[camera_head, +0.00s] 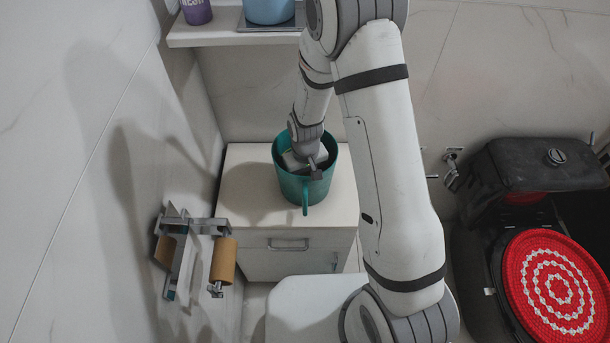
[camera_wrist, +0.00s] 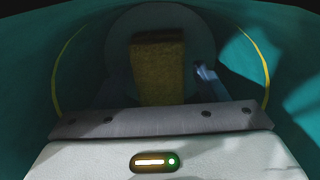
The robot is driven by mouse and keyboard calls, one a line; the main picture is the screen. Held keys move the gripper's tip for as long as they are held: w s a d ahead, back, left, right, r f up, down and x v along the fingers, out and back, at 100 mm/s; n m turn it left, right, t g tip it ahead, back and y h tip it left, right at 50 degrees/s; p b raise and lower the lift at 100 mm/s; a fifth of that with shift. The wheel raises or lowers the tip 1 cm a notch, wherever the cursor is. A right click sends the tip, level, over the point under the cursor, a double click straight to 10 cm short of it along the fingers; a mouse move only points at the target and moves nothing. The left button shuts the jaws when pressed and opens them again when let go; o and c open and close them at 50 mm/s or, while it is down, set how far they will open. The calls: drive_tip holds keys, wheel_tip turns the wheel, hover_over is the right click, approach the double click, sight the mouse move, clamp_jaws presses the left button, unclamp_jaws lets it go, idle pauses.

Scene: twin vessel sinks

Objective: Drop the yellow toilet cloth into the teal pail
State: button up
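The teal pail (camera_head: 289,186) stands upright on the white cabinet, its handle facing the front. My gripper (camera_head: 305,165) reaches down into it from above, and the rim and wall partly hide it. In the wrist view, the teal wall (camera_wrist: 285,70) surrounds my gripper (camera_wrist: 165,80). The yellow toilet cloth (camera_wrist: 158,68) shows inside the pail as a blocky yellow-brown shape between my fingers. A narrow gap shows between it and the right finger, so my gripper looks open. The left finger is dark, and the cloth's lower part is hidden behind my gripper body.
The white cabinet top (camera_head: 240,185) is clear around the pail. A shelf (camera_head: 230,38) above holds a purple cup (camera_head: 196,11) and a blue bowl (camera_head: 268,11). A paper holder (camera_head: 195,225) juts from the left wall. A toilet with a red patterned cover (camera_head: 555,285) stands right.

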drive_tip(key=shift+o, duration=0.3)
drive_tip(key=shift+f, duration=0.3)
drive_tip(key=shift+r, duration=0.1)
drive_tip(key=shift+r+p, duration=0.3)
drive_tip(key=shift+p, duration=0.1)
wheel_tip(320, 180, up, 7)
drive_tip(key=shift+w+f+p, duration=0.15)
drive_tip(key=shift+p, duration=0.25)
drive_tip(key=shift+d+r, duration=0.1)
drive_tip(key=shift+r, duration=0.95)
drive_tip(key=s+d+r+m, duration=0.1)
drive_tip(key=s+d+r, duration=0.3)
drive_tip(key=r, duration=0.3)
drive_tip(key=s+d+r+m+t, duration=0.1)
drive_tip(key=s+d+r, duration=0.3)
drive_tip(key=s+r, duration=0.2)
drive_tip(key=s+d+r+m+t, duration=0.1)
drive_tip(key=s+d+r+m, duration=0.1)
drive_tip(key=s+d+r, duration=0.2)
wheel_tip(320, 180, up, 4)
drive_tip(key=shift+s+d+r, duration=0.15)
drive_tip(key=shift+s+d, duration=0.15)
drive_tip(key=shift+s, duration=0.8)
